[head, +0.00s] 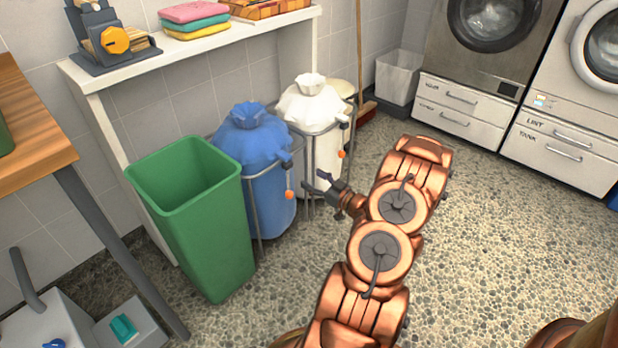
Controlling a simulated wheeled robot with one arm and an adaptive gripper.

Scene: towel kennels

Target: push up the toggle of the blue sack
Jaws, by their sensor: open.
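The blue sack (262,158) stands in a metal frame between the green bin and the white sack, its neck gathered at the top. A dark toggle (286,161) sits at its right side, with a cord and an orange ball (289,195) hanging below. My gripper (314,181) is open and empty. In the picture it is just right of the orange ball and lower than the toggle, pointing left. I cannot tell how far in depth it is from the cord.
The white sack (312,106) in its frame stands close behind my gripper, with its own orange ball (340,154). The green bin (197,210) is left of the blue sack. A white shelf (190,50) runs above. The pebbled floor (490,240) at right is clear.

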